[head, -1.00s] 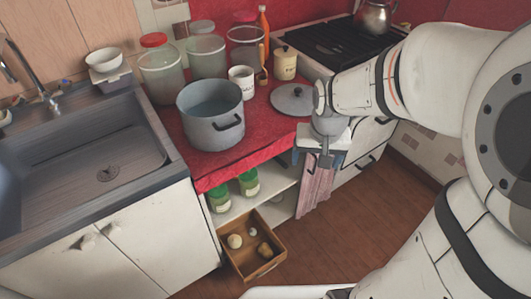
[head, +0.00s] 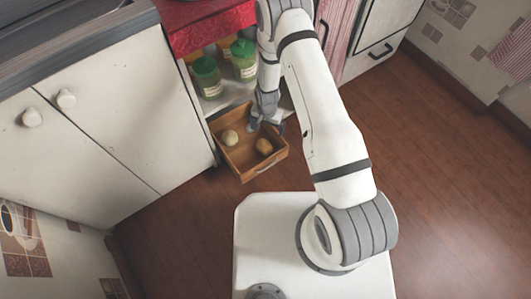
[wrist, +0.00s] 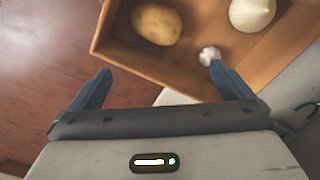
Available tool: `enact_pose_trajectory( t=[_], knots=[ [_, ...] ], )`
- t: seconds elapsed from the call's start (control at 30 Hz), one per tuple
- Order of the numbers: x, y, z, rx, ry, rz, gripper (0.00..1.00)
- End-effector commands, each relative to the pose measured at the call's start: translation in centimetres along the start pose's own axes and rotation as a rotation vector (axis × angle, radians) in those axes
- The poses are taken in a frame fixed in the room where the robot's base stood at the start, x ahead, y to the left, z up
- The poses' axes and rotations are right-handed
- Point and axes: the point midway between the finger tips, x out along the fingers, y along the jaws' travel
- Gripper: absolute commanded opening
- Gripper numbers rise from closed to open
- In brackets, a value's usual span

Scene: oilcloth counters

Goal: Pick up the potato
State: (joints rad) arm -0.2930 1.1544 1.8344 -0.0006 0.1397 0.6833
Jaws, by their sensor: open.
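The potato (head: 264,146) is a brown-yellow lump in the open wooden drawer (head: 246,175). In the wrist view the potato (wrist: 157,23) lies at the top, near the drawer's side wall. My gripper (head: 266,128) is over the drawer's edge in the head view, close to the potato. In the wrist view my gripper (wrist: 160,70) has its fingers spread wide with nothing between them but part of the drawer wall and floor. The potato lies ahead of the fingertips, apart from them.
A pale onion (wrist: 252,14) and a small garlic bulb (wrist: 209,55) share the drawer; the garlic is close to the right fingertip. Green-lidded jars (head: 243,60) stand on the shelf behind. White cupboard doors (head: 100,130) stand at left. The wooden floor (head: 440,170) at right is clear.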

Motion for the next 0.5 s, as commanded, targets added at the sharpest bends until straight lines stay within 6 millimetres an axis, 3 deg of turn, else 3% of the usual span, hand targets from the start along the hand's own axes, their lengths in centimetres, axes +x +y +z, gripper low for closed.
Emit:
enact_pose_trajectory(
  t=[0.03, 0.1, 0.5],
  knots=[
    [2.8, 0.1, 0.6, 0.007, -0.006, 0.005, 1.0],
    [4.5, 0.1, 1.1, 0.015, -0.008, 0.006, 1.0],
    [9.1, 0.2, 1.8, 0.025, -0.01, 0.008, 1.0]
  ],
)
